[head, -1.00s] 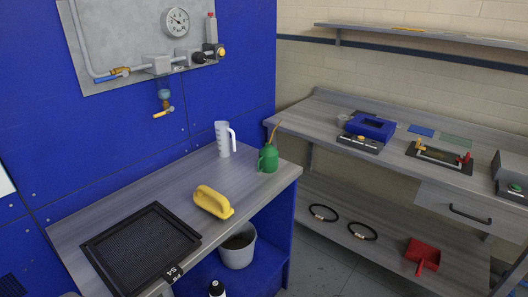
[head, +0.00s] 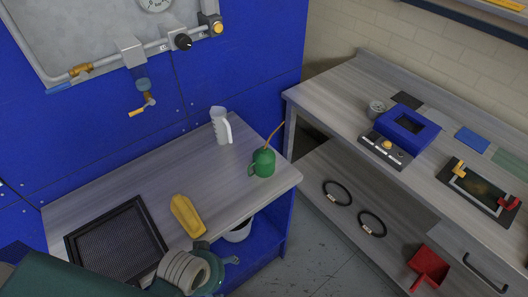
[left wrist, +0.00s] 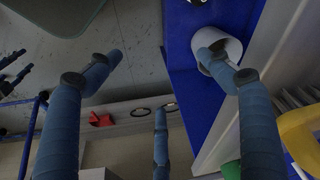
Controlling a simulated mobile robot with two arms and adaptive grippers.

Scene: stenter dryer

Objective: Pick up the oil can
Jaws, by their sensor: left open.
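The green oil can (head: 263,163) with a thin, tilted copper-coloured spout stands upright near the right end of the grey bench (head: 110,205). A green patch at the bottom of the left wrist view (left wrist: 231,170) looks like part of it. My left gripper (head: 230,260) is at the bottom of the head view, in front of the bench and nearer to me than the can. Its blue fingers are spread and empty in the left wrist view (left wrist: 165,75). The gripper and can are apart. My right gripper is not in view.
A white jug (head: 221,126) stands behind the can to the left. A yellow handled tool (head: 187,215) and a black mesh tray (head: 72,240) lie on the bench. A white bucket (left wrist: 208,38) sits below. A second workbench (head: 330,95) is at right.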

